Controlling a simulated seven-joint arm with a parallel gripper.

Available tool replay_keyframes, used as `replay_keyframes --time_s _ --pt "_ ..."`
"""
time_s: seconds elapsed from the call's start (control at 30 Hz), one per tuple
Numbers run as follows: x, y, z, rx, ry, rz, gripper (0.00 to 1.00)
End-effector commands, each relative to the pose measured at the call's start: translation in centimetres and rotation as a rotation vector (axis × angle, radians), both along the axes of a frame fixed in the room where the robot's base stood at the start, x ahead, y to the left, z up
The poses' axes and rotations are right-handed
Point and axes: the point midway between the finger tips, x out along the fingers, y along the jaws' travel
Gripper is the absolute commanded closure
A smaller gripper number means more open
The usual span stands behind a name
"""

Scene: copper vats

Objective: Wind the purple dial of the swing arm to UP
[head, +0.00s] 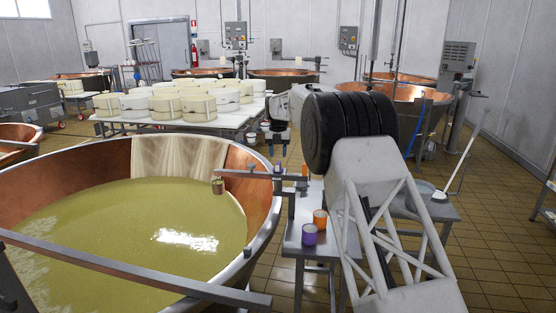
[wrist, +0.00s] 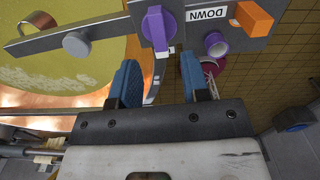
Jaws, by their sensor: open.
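The grey swing arm (head: 252,175) reaches out over the copper vat from the right. In the wrist view, the swing arm (wrist: 112,38) crosses the top of the picture. The purple dial (wrist: 155,28) sits on it, its grip bar lying across the arm. A white DOWN label (wrist: 207,15) reads upside down to its right; no UP label shows. An orange block (wrist: 253,17) stands at the arm's right end. My gripper (wrist: 163,77) is open and empty, its blue fingers short of the dial, which lies above the gap. In the head view my gripper (head: 281,136) is small and partly hidden.
The vat (head: 262,225) holds yellow-green liquid. A white table (head: 233,121) with several cheese wheels stands behind. Tiled floor is open at right.

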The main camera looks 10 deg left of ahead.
Motion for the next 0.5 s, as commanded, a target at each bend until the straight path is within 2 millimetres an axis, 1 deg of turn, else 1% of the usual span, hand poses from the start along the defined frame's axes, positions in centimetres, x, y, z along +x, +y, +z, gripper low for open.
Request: replay_keyframes --time_s 0.03,0.1,0.2,0.3,0.5 --pt "0.0 0.0 0.7 0.000 -0.001 0.000 0.57" --pt "0.0 0.0 1.5 0.001 -0.002 0.000 0.57" --pt "0.0 0.0 2.3 0.000 -0.002 0.000 0.57" --pt "0.0 0.0 2.7 0.000 -0.001 0.000 0.57" --pt "0.0 0.0 2.9 0.000 0.000 0.000 0.57"
